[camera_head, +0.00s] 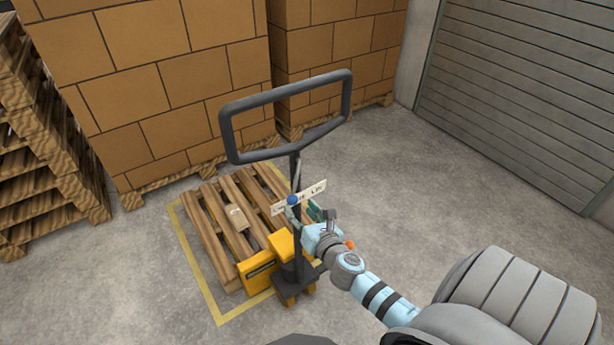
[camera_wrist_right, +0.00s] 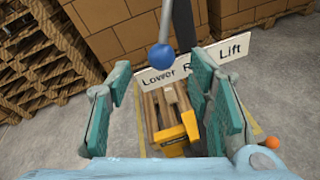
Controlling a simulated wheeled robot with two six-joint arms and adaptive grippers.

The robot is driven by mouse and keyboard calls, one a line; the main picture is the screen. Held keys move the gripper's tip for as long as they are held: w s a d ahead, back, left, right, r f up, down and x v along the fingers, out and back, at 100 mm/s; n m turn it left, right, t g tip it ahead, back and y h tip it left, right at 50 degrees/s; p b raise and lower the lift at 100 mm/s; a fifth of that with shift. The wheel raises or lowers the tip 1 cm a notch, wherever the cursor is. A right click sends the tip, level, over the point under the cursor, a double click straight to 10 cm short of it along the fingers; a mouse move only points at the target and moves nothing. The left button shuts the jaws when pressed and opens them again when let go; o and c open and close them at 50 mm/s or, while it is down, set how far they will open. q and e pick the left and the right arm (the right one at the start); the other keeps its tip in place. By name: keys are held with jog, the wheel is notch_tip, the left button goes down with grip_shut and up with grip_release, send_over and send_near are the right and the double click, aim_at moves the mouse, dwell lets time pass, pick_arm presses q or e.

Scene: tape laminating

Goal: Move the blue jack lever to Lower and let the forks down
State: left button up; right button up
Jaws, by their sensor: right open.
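The yellow pallet jack (camera_head: 285,247) stands with its black loop handle (camera_head: 287,119) upright. The blue ball of its lever (camera_head: 292,200) sits in front of a white label plate (camera_head: 313,193). In the right wrist view the blue ball (camera_wrist_right: 160,57) hangs on a grey rod, above and between the words Lower and Lift, with the middle word partly hidden. My right gripper (camera_head: 311,211) is open close to the lever. In the right wrist view its two teal finger pads (camera_wrist_right: 163,100) stand apart with the ball beyond them, not gripped. My left gripper is not in view.
A wooden pallet (camera_head: 217,213) lies over the jack's forks inside a yellow floor outline (camera_head: 203,290). Stacked cartons (camera_head: 150,75) stand behind, and piled pallets (camera_head: 45,140) stand at left. The concrete floor at right, before the shutter (camera_head: 530,85), is clear.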

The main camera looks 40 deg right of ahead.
jog(key=v, duration=0.5)
jog(key=shift+s+r, duration=0.1)
jog(key=shift+s, duration=0.1)
